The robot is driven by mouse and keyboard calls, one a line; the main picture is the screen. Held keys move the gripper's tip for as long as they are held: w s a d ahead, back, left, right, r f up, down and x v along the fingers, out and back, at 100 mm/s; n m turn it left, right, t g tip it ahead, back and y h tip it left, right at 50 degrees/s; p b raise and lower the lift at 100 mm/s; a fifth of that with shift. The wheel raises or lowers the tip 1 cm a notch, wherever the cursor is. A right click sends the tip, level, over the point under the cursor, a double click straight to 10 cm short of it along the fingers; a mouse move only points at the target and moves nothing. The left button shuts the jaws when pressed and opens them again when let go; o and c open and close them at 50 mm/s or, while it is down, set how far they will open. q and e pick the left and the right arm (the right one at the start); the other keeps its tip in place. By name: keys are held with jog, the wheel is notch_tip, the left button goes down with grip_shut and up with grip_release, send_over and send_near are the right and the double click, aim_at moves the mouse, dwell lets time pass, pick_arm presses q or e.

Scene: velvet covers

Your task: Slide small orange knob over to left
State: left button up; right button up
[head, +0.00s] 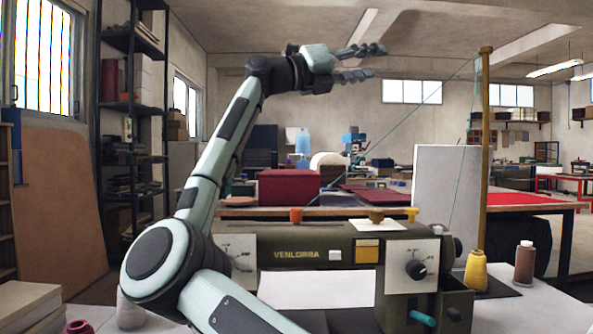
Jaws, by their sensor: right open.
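A small orange knob (296,215) stands upright on the top edge of an olive-green sewing machine (325,228) marked VENLORRA, left of its middle. My right gripper (377,62) is open and empty, high above the machine and pointing right. It is well apart from the orange knob. My right arm crosses in front of the machine's left end and hides part of it. My left gripper is not in view.
A brass post (485,150) with a teal thread rises behind the machine's right end. A white panel (446,185) stands beside it. Yellow (476,271) and brown (524,264) thread spools stand at the right.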

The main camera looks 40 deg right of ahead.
notch_tip(320, 180, down, 7)
jog(key=d+t+y, duration=0.1)
jog(key=t+y, duration=0.1)
jog(key=y, duration=0.1)
jog(key=n+t+y, duration=0.3)
jog(key=t+y, duration=0.4)
jog(key=y, duration=0.6)
send_over(296, 208)
jog(key=s+a, duration=0.1)
jog(key=a, duration=0.1)
notch_tip(296, 208, down, 16)
jog(key=f, duration=0.1)
jog(key=shift+h, duration=0.3)
jog(key=x, duration=0.6)
jog(key=shift+w+d+f, duration=0.1)
jog(key=shift+d+f, duration=0.05)
jog(key=shift+f, duration=0.15)
grip_shut()
